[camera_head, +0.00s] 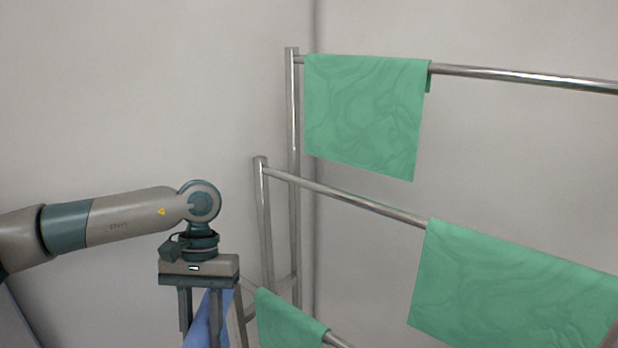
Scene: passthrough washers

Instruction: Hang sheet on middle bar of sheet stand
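The sheet stand is a metal rack with bars at three heights: a top bar (520,76), a middle bar (345,196) and a low bar (338,341) at the bottom edge. Green sheets hang on the top bar (365,115), the middle bar (510,285) and the low bar (288,322). My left gripper (200,318) points down, left of the stand's near post. A blue cloth-like piece (208,322) shows between and behind its fingers. The fingertips are cut off below, so I cannot tell whether it is gripped. My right gripper is not in view.
The middle bar is bare between its left post (262,205) and the green sheet. The top bar is bare right of its sheet. Plain pale walls stand behind the rack and meet at a corner near its posts.

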